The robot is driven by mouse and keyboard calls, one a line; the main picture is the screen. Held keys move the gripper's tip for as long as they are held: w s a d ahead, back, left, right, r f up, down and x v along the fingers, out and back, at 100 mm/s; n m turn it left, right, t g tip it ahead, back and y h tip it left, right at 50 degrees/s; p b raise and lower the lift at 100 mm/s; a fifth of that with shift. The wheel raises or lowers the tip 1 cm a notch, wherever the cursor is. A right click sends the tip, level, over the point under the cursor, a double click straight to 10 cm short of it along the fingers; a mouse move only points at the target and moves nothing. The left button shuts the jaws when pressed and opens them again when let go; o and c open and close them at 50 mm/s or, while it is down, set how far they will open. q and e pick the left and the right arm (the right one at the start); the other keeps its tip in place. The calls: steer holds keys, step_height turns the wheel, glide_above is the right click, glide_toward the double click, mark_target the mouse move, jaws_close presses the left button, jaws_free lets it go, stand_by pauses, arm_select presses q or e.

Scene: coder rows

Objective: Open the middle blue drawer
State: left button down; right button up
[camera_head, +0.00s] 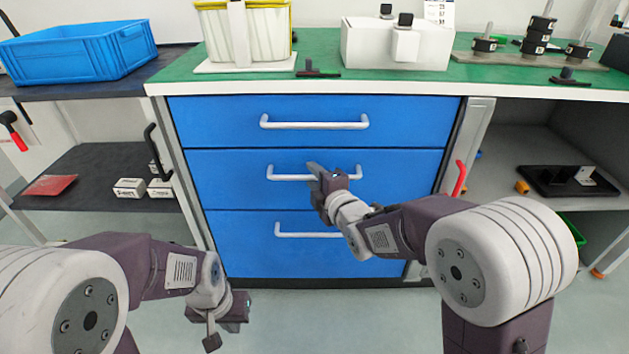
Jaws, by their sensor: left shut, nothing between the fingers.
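The blue cabinet has three stacked drawers with white bar handles. The middle blue drawer (230,185) is flush with the front of the cabinet. Its handle (285,177) runs across the upper middle of the drawer front. My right gripper (318,172) is at the right half of this handle and covers part of it. From this angle I cannot tell whether its fingers are closed around the bar. My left gripper (236,318) is low in front of the cabinet, near the floor at lower left, shut and empty, away from the handle.
The top drawer (310,105) and bottom drawer (240,250) are flush too. A green worktop (330,84) above holds a yellow-rimmed bin (265,40) and a white box (365,45). Open shelves flank the cabinet. A red handle (459,178) stands at its right edge.

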jaws_close()
stand_by(1.4)
